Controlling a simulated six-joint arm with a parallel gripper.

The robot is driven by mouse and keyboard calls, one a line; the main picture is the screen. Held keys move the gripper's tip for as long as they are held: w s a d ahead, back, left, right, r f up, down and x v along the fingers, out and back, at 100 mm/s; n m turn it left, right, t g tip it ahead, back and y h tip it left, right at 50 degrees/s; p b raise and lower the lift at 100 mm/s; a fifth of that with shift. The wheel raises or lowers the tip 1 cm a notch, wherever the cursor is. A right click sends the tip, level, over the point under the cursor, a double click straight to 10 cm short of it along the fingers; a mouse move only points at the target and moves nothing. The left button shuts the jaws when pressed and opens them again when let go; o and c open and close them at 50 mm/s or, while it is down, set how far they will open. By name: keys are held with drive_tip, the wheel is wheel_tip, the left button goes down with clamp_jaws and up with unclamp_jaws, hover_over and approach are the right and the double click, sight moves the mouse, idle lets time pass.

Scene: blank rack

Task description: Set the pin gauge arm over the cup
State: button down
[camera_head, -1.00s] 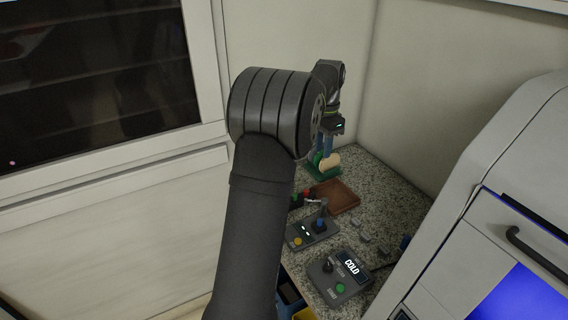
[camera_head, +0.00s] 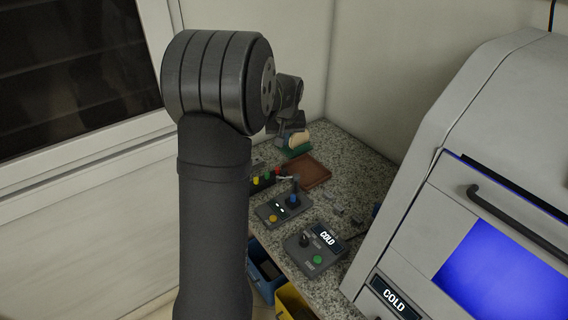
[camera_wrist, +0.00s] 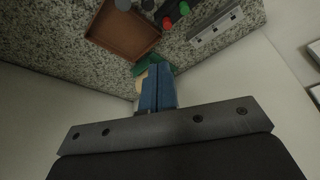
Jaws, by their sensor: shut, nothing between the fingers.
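The pin gauge (camera_head: 270,213) is a dark grey box on the speckled counter, with a yellow button and small lit marks. A blue cup-like part (camera_head: 293,201) stands at its right end, with a thin grey arm (camera_head: 288,179) close above it. I cannot tell whether the arm is exactly over the cup. My gripper shows in the wrist view as two blue fingers (camera_wrist: 158,86) shut together with nothing between them. In the head view its fingers are mostly hidden behind my wrist, near the back of the counter and apart from the gauge.
A brown tray (camera_head: 308,173) lies behind the gauge, and a green base with a beige piece (camera_head: 298,141) stands behind that. A block with coloured knobs (camera_head: 262,180) is to the left. A COLD control box (camera_head: 308,252) sits in front, with a large grey machine (camera_head: 480,190) at right.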

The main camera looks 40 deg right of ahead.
idle(0.3)
wheel_tip(320, 180, down, 10)
drive_tip(key=shift+s+a+r, duration=0.2)
drive_tip(key=shift+s+r, duration=0.05)
drive_tip(key=shift+s, duration=0.05)
idle(0.4)
